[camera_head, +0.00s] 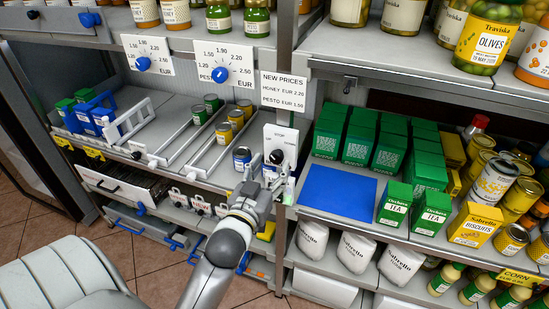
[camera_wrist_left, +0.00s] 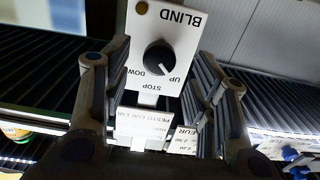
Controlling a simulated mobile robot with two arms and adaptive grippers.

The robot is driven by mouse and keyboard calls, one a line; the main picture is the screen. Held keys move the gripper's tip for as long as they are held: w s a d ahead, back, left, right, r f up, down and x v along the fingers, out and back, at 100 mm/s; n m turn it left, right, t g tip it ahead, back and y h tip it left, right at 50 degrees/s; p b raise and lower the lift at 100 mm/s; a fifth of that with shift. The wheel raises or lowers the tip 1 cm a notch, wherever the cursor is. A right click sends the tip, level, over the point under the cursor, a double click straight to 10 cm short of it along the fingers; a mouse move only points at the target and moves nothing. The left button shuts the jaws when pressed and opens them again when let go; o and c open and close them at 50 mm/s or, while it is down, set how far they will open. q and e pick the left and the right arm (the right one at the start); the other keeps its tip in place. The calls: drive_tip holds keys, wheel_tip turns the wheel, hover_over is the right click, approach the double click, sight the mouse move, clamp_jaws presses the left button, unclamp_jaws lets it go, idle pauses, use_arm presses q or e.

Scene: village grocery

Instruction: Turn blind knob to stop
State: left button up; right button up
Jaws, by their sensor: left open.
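The blind knob (camera_wrist_left: 160,57) is a round black knob on a white plate (camera_wrist_left: 188,45) marked BLIND, UP, STOP and DOWN, seen upside down in the left wrist view. In the head view the knob (camera_head: 276,157) sits on the upright plate (camera_head: 285,136) on the post between the two shelf units. My left gripper (camera_wrist_left: 163,80) is open, its two fingers on either side of the plate, with the knob between them and clear of both. In the head view my left gripper (camera_head: 265,182) is just below the knob. My right gripper is out of view.
Green tea boxes (camera_head: 388,200) and a blue mat (camera_head: 340,190) lie on the shelf right of the post. Cans (camera_head: 242,157) stand in lanes on the left shelf. A price sign (camera_head: 284,90) hangs above the plate. Flour bags (camera_head: 312,238) stand below.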

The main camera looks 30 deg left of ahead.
sight(275, 160)
use_arm(q)
drive_tip(key=shift+x, duration=1.75)
